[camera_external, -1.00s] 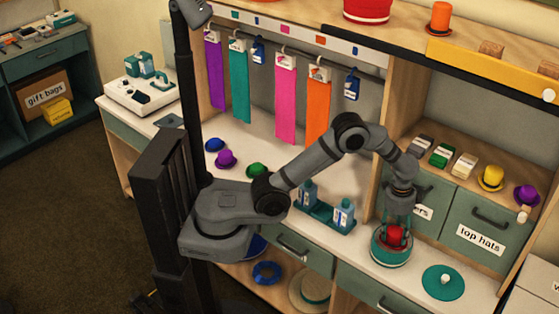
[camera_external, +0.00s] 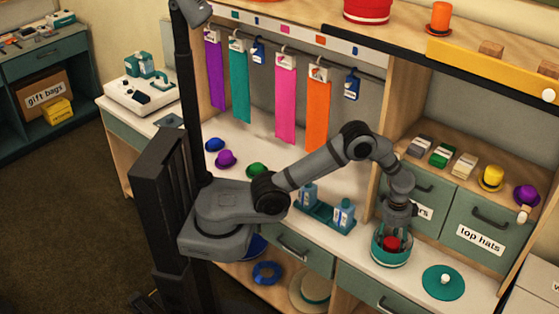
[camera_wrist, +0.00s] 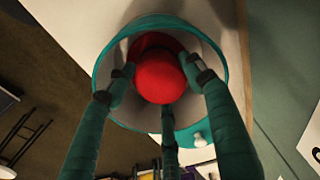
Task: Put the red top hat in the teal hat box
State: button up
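The red top hat (camera_external: 391,244) is inside the round teal hat box (camera_external: 391,260), below the box's rim. In the wrist view the red hat (camera_wrist: 160,77) shows its crown toward the camera, with the box's teal rim (camera_wrist: 97,70) around it. My gripper (camera_external: 393,238) points down into the box. In the wrist view its fingers (camera_wrist: 160,85) reach around the hat, with pads against or very close to the crown's sides. The hat's brim and the box floor are mostly hidden. The teal lid (camera_external: 443,283) with a white knob lies flat on the counter to the right.
A teal rack with blue bottles (camera_external: 326,213) stands left of the box. Drawers, including one labelled top hats (camera_external: 480,236), rise close behind. Bare counter lies between box and lid. The counter's front edge is close to the box.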

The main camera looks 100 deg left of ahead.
aim_at(390, 242)
jog(key=shift+r, duration=0.15)
jog(key=r, duration=0.8)
jog(key=s+r, duration=0.1)
jog(key=r, duration=0.3)
jog(key=shift+a+b, duration=0.2)
jog(key=shift+b, duration=0.1)
